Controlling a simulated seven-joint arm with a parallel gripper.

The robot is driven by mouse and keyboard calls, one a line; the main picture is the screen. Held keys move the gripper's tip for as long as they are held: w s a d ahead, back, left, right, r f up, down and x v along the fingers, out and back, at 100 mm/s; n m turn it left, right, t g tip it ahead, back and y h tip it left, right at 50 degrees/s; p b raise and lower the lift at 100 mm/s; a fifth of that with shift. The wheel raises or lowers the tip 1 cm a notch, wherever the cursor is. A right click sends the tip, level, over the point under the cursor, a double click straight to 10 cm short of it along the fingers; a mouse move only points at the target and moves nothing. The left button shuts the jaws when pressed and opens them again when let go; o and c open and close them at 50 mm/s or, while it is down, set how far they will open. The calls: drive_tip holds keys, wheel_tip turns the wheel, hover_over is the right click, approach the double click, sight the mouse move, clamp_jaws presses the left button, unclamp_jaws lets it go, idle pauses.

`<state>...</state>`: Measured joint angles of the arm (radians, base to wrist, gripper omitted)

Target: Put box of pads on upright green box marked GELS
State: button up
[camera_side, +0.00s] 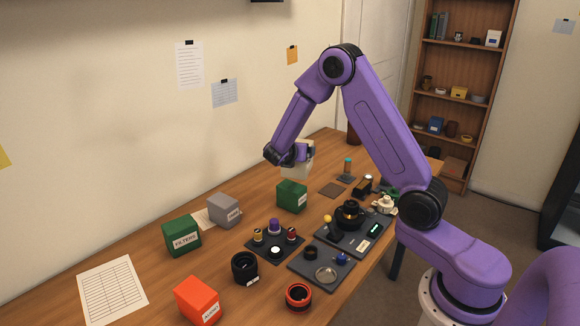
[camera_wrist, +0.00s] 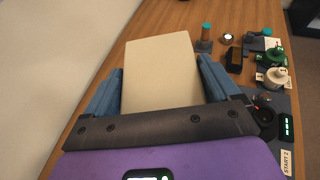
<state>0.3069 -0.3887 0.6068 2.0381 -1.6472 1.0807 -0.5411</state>
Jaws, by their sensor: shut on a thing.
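The cream box of pads (camera_side: 297,170) is between the fingers of my gripper (camera_side: 300,154), which is shut on it. In the wrist view the same cream box (camera_wrist: 161,72) fills the space between the blue fingers of my gripper (camera_wrist: 160,88). A green box (camera_side: 291,197) with a small white label stands on the table just below the cream box in the side view. Its label is too small to read. I cannot tell whether the two boxes touch. The green box is hidden in the wrist view.
A green box marked FILTERS (camera_side: 182,236), a grey box (camera_side: 223,210) and an orange-red box (camera_side: 198,301) stand to the left and front. Dark trays with lens parts (camera_side: 322,268) lie in front. A brown flat pad (camera_side: 331,190) lies to the right.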

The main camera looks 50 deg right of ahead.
drive_tip(key=w+f, duration=0.1)
drive_tip(key=f, duration=0.1)
drive_tip(key=w+d+f, duration=0.1)
drive_tip(key=w, duration=0.1)
drive_tip(key=shift+f, duration=0.35)
drive_tip(key=shift+w+f, duration=0.1)
drive_tip(key=shift+f, duration=1.6)
drive_tip(key=shift+f, duration=0.15)
drive_tip(key=o, duration=0.9)
drive_tip(key=shift+a+r, duration=0.15)
drive_tip(key=shift+r, duration=0.05)
drive_tip(key=v, duration=1.1)
drive_tip(key=shift+a+r, duration=0.3)
